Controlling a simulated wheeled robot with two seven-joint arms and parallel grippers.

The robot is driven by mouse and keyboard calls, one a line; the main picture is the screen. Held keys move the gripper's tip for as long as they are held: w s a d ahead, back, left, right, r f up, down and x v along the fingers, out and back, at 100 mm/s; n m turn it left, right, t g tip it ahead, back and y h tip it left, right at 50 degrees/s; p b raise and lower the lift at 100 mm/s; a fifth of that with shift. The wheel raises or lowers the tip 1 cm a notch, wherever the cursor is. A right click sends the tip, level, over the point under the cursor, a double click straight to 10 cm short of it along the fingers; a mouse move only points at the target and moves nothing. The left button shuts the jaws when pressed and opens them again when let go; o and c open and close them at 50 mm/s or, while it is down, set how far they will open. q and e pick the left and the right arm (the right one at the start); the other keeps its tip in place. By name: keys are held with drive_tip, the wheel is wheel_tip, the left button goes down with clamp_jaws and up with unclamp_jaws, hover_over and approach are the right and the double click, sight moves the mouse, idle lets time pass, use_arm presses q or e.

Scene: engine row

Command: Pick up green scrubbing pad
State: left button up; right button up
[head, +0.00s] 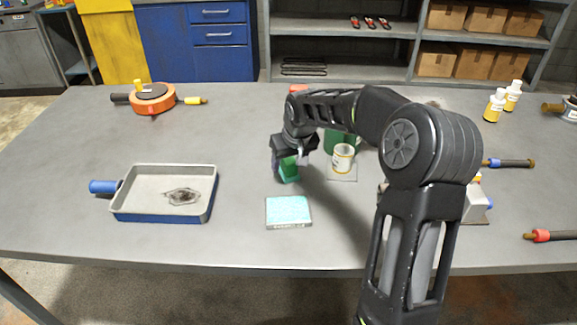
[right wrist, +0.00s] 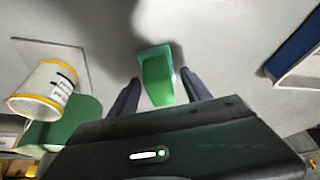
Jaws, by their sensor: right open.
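The green scrubbing pad (head: 289,172) is on the grey table near the middle of the head view, partly hidden by my right gripper (head: 289,160). In the right wrist view the pad (right wrist: 158,82) shows as a green block with a lighter teal edge. It lies between the two dark fingers of my right gripper (right wrist: 159,78), with gaps visible on both sides. The right gripper is open and above or around the pad; its exact height is hard to tell. My left gripper is in neither view.
A teal-topped pad (head: 288,211) lies just in front. A blue-sided tray (head: 164,217) with a dark stain stands to the left. A white cup with yellow bands (head: 343,158) and a green object (right wrist: 78,121) stand close by on the right.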

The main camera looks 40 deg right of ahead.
drive_tip(key=shift+c, duration=0.6)
clamp_jaws()
idle(0.3)
drive_tip(key=shift+r, duration=0.15)
wheel_tip(320, 180, up, 10)
drive_tip(key=shift+f, duration=0.1)
idle(0.4)
idle(0.4)
drive_tip(key=shift+c, duration=1.5)
unclamp_jaws()
drive_tip(key=c, duration=0.6)
